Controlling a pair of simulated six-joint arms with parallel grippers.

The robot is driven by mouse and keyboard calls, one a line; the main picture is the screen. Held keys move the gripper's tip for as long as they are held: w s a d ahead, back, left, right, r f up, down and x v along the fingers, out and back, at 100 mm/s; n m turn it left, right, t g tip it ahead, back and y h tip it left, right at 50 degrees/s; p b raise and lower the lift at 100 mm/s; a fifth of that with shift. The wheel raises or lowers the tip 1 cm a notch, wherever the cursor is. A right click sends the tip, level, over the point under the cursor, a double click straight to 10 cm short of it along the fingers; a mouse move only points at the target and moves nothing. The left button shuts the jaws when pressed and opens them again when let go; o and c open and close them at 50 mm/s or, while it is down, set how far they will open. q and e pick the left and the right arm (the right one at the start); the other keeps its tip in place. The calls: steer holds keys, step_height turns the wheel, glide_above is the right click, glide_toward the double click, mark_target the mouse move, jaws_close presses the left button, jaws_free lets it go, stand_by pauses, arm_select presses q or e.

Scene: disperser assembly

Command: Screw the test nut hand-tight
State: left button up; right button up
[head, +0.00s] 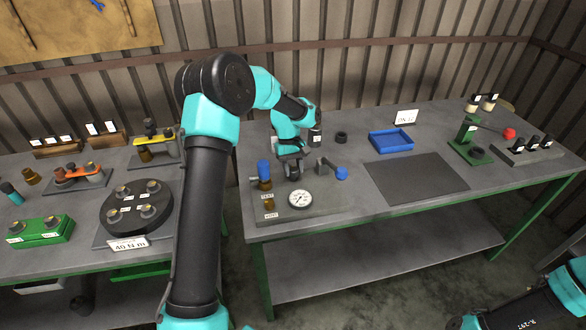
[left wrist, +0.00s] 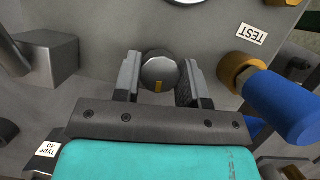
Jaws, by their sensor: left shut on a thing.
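My left gripper (head: 291,158) points down at the test plate at the left end of the right bench. In the left wrist view its two fingers (left wrist: 160,80) are shut on a round metal nut (left wrist: 160,70) with a yellow mark on its top, which I take for the test nut. A dark part shows below the gripper in the head view; the fingers hide much of the nut, and its thread is hidden. A TEST label (left wrist: 250,34) and a brass fitting with a blue handle (left wrist: 280,105) are beside it. My right gripper is out of view.
A dial gauge (head: 300,198) sits in front of the gripper. A grey block with a blue-knobbed lever (head: 340,173) stands close on the right. A blue tray (head: 391,141) and dark mat (head: 415,180) lie farther right. The left bench (head: 85,190) holds several fixtures.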

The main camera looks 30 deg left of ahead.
arm_select(q)
steer(key=m+y, duration=0.1)
steer(key=m, duration=0.2)
steer(key=shift+g, duration=0.4)
steer(key=shift+m+y, duration=0.7)
steer(key=shift+m, duration=1.4)
steer(key=shift+g, duration=0.3)
steer(key=o, duration=0.9)
steer(key=shift+w, duration=0.1)
steer(key=v, duration=1.7)
steer(key=shift+r, duration=0.2)
steer(key=x, duration=1.5)
